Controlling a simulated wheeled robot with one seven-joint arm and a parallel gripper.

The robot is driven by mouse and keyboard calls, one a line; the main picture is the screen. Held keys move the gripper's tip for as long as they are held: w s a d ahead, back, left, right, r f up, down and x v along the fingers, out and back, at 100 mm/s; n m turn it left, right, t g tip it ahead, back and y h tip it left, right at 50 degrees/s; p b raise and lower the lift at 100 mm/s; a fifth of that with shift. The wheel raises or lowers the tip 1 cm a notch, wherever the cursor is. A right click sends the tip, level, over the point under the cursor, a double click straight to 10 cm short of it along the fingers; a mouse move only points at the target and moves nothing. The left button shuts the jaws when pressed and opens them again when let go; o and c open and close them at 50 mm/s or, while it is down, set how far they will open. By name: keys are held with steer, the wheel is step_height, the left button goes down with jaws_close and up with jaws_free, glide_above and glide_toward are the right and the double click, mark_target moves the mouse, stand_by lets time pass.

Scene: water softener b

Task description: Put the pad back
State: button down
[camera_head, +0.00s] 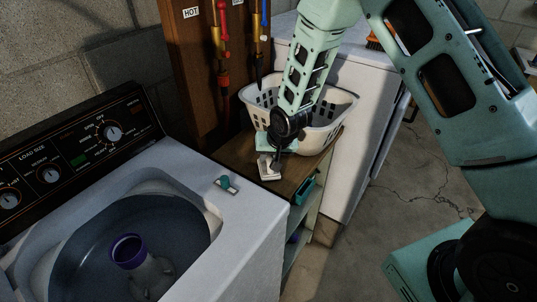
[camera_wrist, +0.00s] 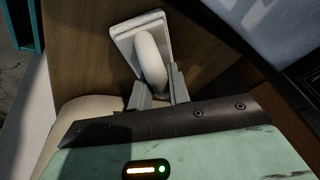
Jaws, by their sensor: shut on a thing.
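The pad (camera_wrist: 124,40) is a pale block with a curved loop handle, seen in the wrist view over a brown wooden surface. My gripper (camera_wrist: 156,88) is shut on the loop handle, one finger on each side. In the head view the pad (camera_head: 268,170) shows as a small white shape below my gripper (camera_head: 276,153), at the wooden shelf top (camera_head: 240,155) between the washer and the white cabinet. I cannot tell whether the pad touches the wood or hangs just above it.
A white laundry basket (camera_head: 330,138) stands right behind my gripper. The open washer (camera_head: 250,225) at left holds a purple cup (camera_head: 128,251). A teal-knobbed piece (camera_head: 226,183) lies on the washer's rim. A teal item (camera_head: 303,190) is at the shelf's front edge. Pipes (camera_head: 222,60) rise behind.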

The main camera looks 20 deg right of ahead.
steer(key=shift+f, duration=0.2)
steer(key=c, duration=1.3)
jaws_free()
steer(key=b+v, duration=0.3)
steer(key=v, duration=0.9)
steer(key=s+a+r+n+g, duration=0.1)
steer(key=s+a+r+n, duration=0.1)
steer(key=s, duration=0.7)
steer(key=s+a+r+n+g, duration=0.2)
steer(key=s+a+r+n, duration=0.1)
steer(key=s, duration=0.7)
steer(key=s+a+r+n+g, duration=0.1)
steer(key=s+n, duration=0.4)
steer(key=s, duration=0.5)
steer(key=shift+a+r+g+h, duration=0.4)
steer(key=shift+a+r, duration=0.25)
steer(key=shift+a, duration=0.15)
steer(key=shift+f, duration=0.1)
